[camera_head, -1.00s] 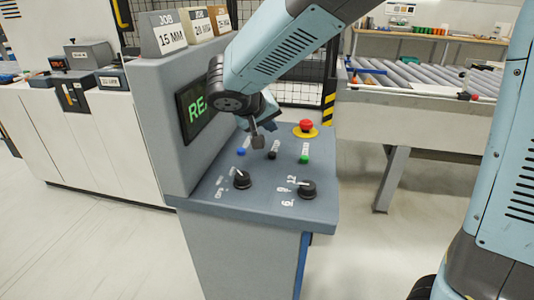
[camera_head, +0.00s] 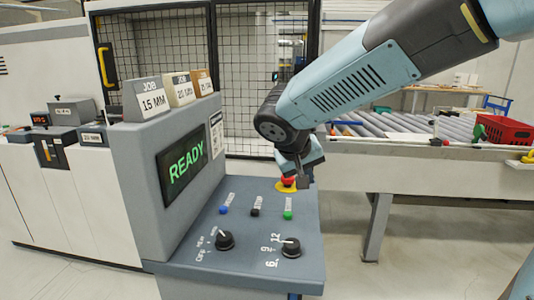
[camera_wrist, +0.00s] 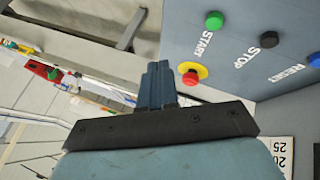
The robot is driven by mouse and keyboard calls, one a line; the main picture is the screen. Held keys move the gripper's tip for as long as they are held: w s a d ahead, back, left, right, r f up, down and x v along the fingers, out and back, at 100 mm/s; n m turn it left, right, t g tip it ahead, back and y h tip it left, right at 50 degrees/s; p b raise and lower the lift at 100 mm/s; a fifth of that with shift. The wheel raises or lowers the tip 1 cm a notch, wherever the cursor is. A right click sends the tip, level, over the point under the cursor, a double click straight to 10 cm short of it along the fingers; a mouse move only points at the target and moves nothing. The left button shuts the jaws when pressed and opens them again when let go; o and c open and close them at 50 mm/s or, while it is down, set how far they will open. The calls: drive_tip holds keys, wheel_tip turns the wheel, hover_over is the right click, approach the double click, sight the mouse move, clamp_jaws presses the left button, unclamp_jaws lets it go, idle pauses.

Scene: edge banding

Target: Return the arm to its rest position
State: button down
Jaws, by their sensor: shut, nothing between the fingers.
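My gripper (camera_head: 304,180) is at the end of my blue arm, above the back right of the grey control console (camera_head: 180,120). The green START button (camera_wrist: 214,21) is farther off.
The console also has a blue button (camera_head: 223,210), a black button (camera_head: 255,212) and two knobs (camera_head: 225,240) (camera_head: 291,247). Its screen (camera_head: 182,168) reads READY. Job cards (camera_head: 152,98) stand on top. A roller conveyor (camera_head: 400,130) with a red crate (camera_head: 503,132) is at right. A mesh fence (camera_head: 160,60) stands behind.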

drive_tip(key=s+d+r+m+y, duration=0.2)
drive_tip(key=s+d+r+y, duration=0.1)
drive_tip(key=s+d, duration=1.1)
drive_tip(key=shift+s+d+y, duration=0.2)
drive_tip(key=shift+s+y, duration=0.3)
drive_tip(key=shift+s, duration=0.6)
